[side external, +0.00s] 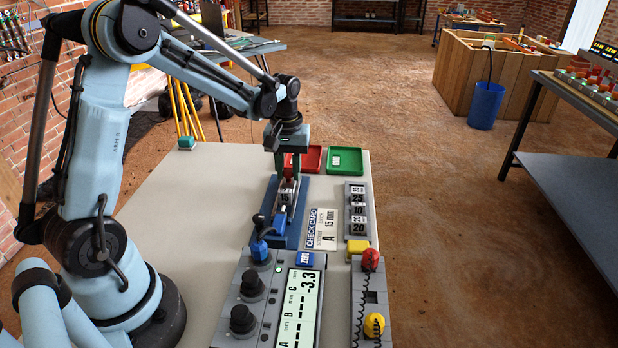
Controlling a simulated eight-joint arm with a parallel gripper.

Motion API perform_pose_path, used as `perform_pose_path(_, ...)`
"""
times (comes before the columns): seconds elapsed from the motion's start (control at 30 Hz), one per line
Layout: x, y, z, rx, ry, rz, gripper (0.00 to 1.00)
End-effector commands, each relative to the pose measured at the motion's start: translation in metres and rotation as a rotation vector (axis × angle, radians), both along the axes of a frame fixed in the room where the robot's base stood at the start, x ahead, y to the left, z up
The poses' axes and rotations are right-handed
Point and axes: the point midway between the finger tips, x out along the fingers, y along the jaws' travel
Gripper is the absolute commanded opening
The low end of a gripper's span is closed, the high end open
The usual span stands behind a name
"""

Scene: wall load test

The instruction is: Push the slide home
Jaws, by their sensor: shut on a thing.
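My gripper (291,165) points down over the blue fixture (299,235) on the pale table. It is shut on a small red grip (290,173), which looks like the slide's handle; the fingers partly hide it. Just below, a metal block marked 15 (285,197) sits in the fixture's channel. I cannot tell how far along the channel the slide is. A blue part fills the channel's near end. The grey console's display (300,305) reads -3.3 beside C, with dashes beside A and B. A check card (322,229) shows A, 15 mm.
Red (312,158) and green (345,160) trays lie behind the fixture. A rack of numbered blocks (357,210) stands to its right. A dark-knobbed blue lever (260,240) rises close at the near left. A grey box with red and yellow knobs (371,305) is nearer.

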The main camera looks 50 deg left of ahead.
Motion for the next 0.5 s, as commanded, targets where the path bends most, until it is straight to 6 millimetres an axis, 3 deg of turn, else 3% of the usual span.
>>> perform_pose_path(0.5, -0.0100, -0.0106, 0.0003, 0.000, 0.000, -0.001, 0.05)
